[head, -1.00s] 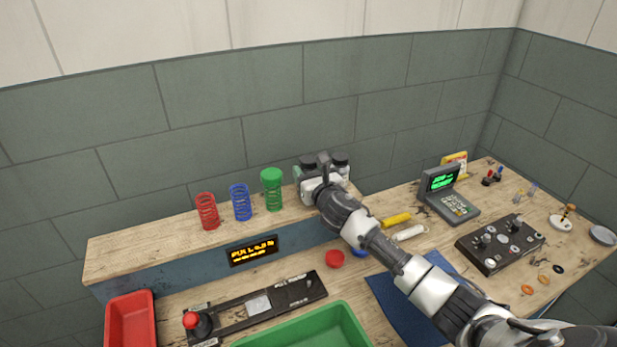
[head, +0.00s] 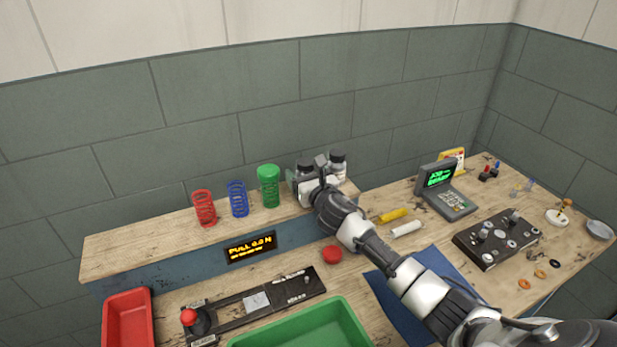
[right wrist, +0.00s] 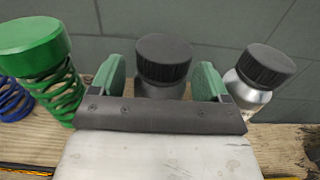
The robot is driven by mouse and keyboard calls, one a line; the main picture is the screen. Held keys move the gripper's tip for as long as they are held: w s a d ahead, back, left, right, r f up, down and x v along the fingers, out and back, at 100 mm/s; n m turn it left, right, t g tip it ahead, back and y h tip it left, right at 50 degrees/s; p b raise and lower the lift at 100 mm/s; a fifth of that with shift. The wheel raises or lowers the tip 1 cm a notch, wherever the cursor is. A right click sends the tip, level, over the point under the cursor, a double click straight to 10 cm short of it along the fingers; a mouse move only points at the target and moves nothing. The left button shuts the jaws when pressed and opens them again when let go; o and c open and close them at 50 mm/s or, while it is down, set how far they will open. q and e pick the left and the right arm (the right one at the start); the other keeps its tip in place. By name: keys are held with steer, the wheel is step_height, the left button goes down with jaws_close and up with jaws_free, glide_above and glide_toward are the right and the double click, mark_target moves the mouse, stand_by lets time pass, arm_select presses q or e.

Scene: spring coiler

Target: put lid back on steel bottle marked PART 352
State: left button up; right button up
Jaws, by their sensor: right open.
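My right gripper (head: 306,180) is over the back shelf at its right end, and it also shows in the right wrist view (right wrist: 162,82). Its two green fingers are open, one on each side of a bottle with a black ribbed lid (right wrist: 163,57). The lid sits on top of that bottle; most of the bottle's body is hidden behind my gripper. A second steel bottle (right wrist: 249,99) with a black lid (right wrist: 266,64) stands to the right, outside the fingers. I cannot read a PART number on either bottle. My left gripper is not in view.
A green spring (right wrist: 58,92), a blue spring (head: 238,200) and a red spring (head: 204,208) stand left of my gripper on the shelf (head: 140,245). A red round object (head: 332,254), a green tray (head: 330,312) and a terminal (head: 450,190) are on the bench below.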

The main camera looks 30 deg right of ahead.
steer(key=s+b, duration=0.1)
steer(key=s, duration=1.1)
steer(key=shift+a+b, duration=0.3)
steer(key=shift+a, duration=0.05)
steer(key=shift+r, duration=0.1)
